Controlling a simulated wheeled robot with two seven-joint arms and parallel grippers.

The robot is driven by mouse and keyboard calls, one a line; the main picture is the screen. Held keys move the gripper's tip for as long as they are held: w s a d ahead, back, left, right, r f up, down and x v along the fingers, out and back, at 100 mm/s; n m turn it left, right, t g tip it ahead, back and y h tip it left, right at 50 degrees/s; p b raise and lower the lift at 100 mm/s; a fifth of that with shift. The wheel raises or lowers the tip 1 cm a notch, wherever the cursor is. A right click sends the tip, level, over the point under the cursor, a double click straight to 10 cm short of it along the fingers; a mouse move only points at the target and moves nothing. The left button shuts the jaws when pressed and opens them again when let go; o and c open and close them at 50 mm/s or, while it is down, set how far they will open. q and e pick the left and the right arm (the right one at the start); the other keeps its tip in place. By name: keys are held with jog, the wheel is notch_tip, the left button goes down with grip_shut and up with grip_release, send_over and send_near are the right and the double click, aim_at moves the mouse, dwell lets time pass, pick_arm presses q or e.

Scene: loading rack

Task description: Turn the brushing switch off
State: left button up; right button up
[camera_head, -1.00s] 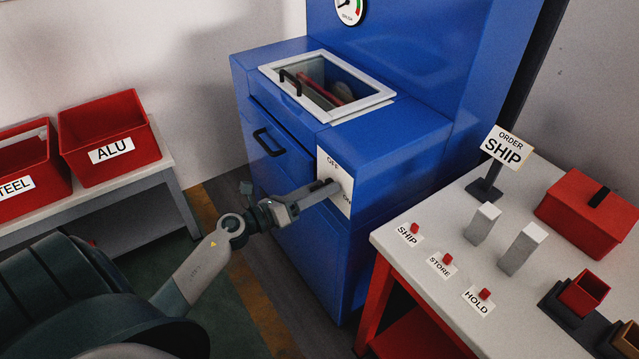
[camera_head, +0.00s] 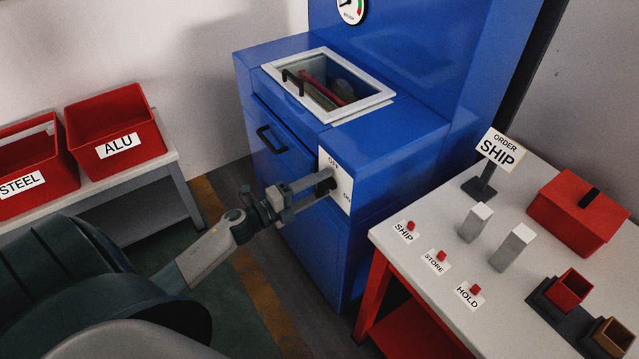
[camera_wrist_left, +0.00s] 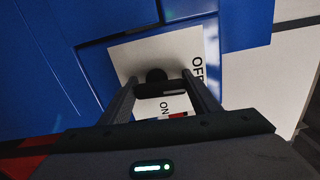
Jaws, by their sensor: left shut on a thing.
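The brushing switch is on the blue machine's side, on a white plate (camera_head: 342,193) marked OFF at the top and ON at the lower right. Its dark handle (camera_head: 325,187) shows at the plate. My left gripper (camera_head: 322,181) is shut on the handle, with its two fingers pointing at the plate. In the left wrist view, the black handle (camera_wrist_left: 160,90) lies between the fingertips, with OFF to the right and ON below. I cannot tell exactly which mark the handle points to. My right gripper is not in view.
The blue machine (camera_head: 390,145) has a framed window on top and a black door handle (camera_head: 271,139). A white table (camera_head: 400,258) with buttons, blocks and a red box (camera_head: 578,205) stands at the right. Red bins (camera_head: 115,130) sit on a bench at the left.

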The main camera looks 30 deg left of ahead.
pick_arm(q)
jog(key=shift+n, duration=0.5)
jog(key=o, duration=1)
jog(key=shift+a, duration=0.1)
jog(key=shift+o, duration=0.2)
jog(key=shift+s+a+f, duration=0.1)
jog(key=shift+s+a, duration=0.05)
jog(key=shift+s, duration=0.3)
jog(key=b+v, duration=0.5)
jog(key=v, duration=1.1)
jog(key=shift+b, duration=0.3)
jog(key=shift+s+a+f, duration=0.1)
jog(key=shift+s+a, duration=0.05)
